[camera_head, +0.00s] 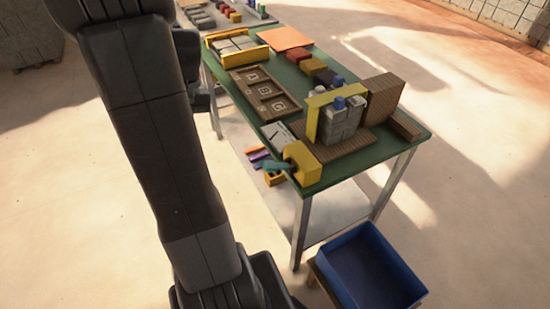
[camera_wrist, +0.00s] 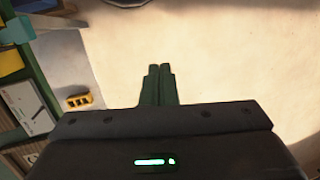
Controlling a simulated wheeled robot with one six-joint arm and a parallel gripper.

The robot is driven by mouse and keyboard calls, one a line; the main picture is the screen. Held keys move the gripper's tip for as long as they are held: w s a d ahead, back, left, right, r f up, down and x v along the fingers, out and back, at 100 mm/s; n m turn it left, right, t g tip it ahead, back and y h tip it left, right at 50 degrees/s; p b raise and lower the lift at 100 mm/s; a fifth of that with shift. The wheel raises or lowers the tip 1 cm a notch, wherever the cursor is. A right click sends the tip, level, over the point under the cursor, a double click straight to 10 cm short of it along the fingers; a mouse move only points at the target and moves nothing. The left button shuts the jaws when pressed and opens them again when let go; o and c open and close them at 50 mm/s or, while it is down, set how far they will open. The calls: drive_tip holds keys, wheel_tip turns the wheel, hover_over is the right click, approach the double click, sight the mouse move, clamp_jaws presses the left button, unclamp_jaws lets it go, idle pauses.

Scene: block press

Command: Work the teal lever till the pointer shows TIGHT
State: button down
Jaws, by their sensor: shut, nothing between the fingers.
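The block press stands at the near end of the green table, with a yellow frame (camera_head: 313,118) around grey blocks (camera_head: 338,125) on a wooden base. The teal lever (camera_head: 275,165) sticks out leftward from a yellow housing (camera_head: 303,161). In the wrist view the lever (camera_wrist: 16,31) is at the top left edge, partly cut off. A white dial plate (camera_head: 279,134) lies beside the housing and also shows in the wrist view (camera_wrist: 28,106); its pointer and lettering are too small to read. My gripper (camera_wrist: 160,70) is shut and empty, over bare floor, right of the lever and apart from it.
The green table (camera_head: 311,173) also bears a wooden tray (camera_head: 264,94), coloured blocks and a brown block stack. A yellow holed block (camera_wrist: 79,101) lies on the lower shelf. A blue bin (camera_head: 370,265) stands by the table's near end.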

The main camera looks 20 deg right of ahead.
drive_tip(key=s+a+n+g, duration=0.1)
drive_tip(key=s+a+n, duration=0.2)
drive_tip(key=a+n, duration=0.3)
drive_tip(key=s+a+r+n+g+b, duration=0.1)
drive_tip(key=s+a+n, duration=0.2)
drive_tip(key=a+n, duration=0.4)
drive_tip(key=a, duration=0.6)
drive_tip(key=shift+s+a+r+g+h, duration=0.15)
drive_tip(key=shift+s+a+g+h, duration=0.15)
drive_tip(key=shift+g, duration=0.1)
drive_tip(key=shift+w+d, duration=0.1)
drive_tip(key=shift+d, duration=0.05)
